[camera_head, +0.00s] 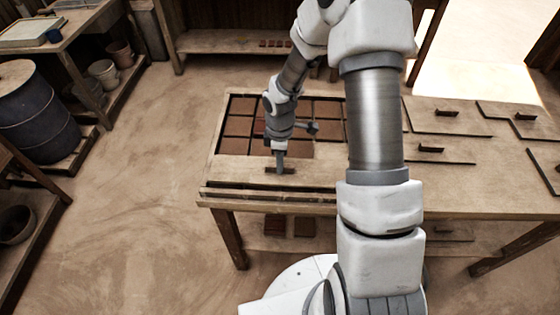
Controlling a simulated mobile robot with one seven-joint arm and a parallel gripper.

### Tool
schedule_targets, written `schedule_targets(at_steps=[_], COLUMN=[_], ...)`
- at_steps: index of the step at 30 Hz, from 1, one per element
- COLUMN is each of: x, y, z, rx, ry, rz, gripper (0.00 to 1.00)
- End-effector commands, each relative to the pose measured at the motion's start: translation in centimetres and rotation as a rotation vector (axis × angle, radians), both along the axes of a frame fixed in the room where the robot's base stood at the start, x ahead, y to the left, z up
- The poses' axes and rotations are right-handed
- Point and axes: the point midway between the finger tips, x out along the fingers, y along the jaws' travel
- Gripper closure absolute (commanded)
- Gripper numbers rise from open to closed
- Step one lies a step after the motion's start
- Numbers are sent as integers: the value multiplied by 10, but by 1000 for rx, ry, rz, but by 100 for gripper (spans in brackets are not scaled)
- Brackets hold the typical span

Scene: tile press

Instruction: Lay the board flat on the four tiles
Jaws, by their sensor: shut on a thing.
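Reddish-brown tiles (238,127) lie in a grid inside a wooden frame on the table, and my arm covers part of them. My gripper (280,166) is shut on the dark handle of a light wooden board (235,171). The board is at the near side of the tile grid, with its far edge by the front visible tiles. I cannot tell whether it rests on something or hangs just above, nor whether tiles lie under it. My arm hides its right part.
The table (455,203) carries several more handled boards on the right, such as a near one (445,155) and a far one (440,118). A dark barrel (35,110) and shelves stand at the left. The floor left of the table is clear.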

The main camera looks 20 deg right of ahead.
Motion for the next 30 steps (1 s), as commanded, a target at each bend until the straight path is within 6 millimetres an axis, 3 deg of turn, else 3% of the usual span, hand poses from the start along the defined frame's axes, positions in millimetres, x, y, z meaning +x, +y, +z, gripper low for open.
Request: schedule_targets(at_steps=[22, 23, 24, 27, 30], x=[1, 0, 0, 0, 0], y=[0, 0, 0, 0, 0], z=[-12, -12, -12, -12, -12], rx=[0, 0, 0, 0, 0], ry=[-2, -1, -1, -1, -1], rz=[0, 0, 0, 0, 0], gripper=[100, 70, 63, 45, 45])
